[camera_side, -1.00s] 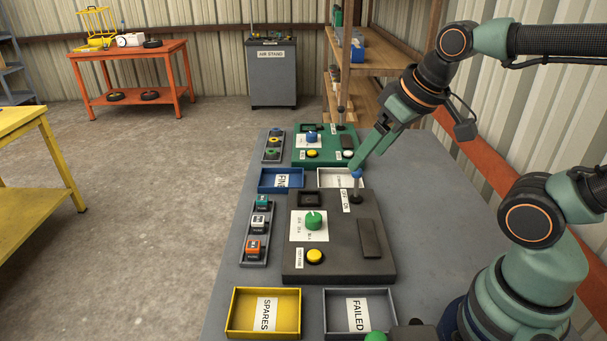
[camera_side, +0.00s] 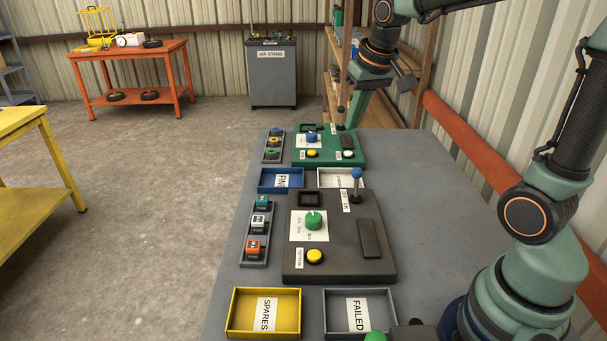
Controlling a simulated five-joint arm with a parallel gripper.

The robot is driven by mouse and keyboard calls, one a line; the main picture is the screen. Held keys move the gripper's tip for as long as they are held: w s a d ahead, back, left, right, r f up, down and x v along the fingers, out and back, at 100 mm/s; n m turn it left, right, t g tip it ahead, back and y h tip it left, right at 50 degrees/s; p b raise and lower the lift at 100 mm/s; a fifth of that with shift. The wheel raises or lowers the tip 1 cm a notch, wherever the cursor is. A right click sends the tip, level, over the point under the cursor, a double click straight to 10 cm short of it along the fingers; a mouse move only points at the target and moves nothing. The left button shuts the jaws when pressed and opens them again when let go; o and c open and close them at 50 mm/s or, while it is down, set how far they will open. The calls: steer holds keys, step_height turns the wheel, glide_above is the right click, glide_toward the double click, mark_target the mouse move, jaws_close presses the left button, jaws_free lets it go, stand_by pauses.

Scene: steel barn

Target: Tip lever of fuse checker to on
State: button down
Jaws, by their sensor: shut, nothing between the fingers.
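Two panel boxes stand on the grey table. I cannot read which is the fuse checker. The near dark box (camera_side: 338,262) has a green dial, a yellow button and a blue-knobbed lever (camera_side: 356,173) at its far right corner, standing close to upright. The far green box (camera_side: 328,157) has a blue dial, yellow and white buttons and a dark-knobbed lever (camera_side: 341,110) at its back edge, close to upright. My gripper (camera_side: 351,126) is shut and empty, pointing down right beside the far lever; I cannot tell whether they touch.
A blue tray (camera_side: 264,188) and a white-labelled tray (camera_side: 321,186) sit between the boxes. A yellow tray (camera_side: 232,312) and a grey tray (camera_side: 388,297) lie in front. Racks of small blocks (camera_side: 257,264) and rings (camera_side: 266,160) line the left. The table's right side is clear.

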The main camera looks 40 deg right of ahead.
mark_target(357, 182)
steer(key=w+d+f+m+g, duration=0.1)
steer(key=w+d+f+m, duration=0.15)
steer(key=d+f, duration=0.2)
steer(key=w+d+f+m+g, duration=0.1)
steer(key=w+d+f, duration=0.25)
steer(key=d, duration=0.25)
steer(key=shift+s+a+f, duration=0.15)
steer(key=shift+a+f, duration=0.1)
steer(key=shift+f, duration=1.1)
steer(key=shift+s+a+f, duration=0.15)
steer(key=shift+a+f, duration=0.1)
steer(key=shift+f, duration=1.1)
steer(key=shift+s+a+f, duration=0.15)
steer(key=shift+a+f, duration=0.1)
steer(key=shift+f, duration=1.1)
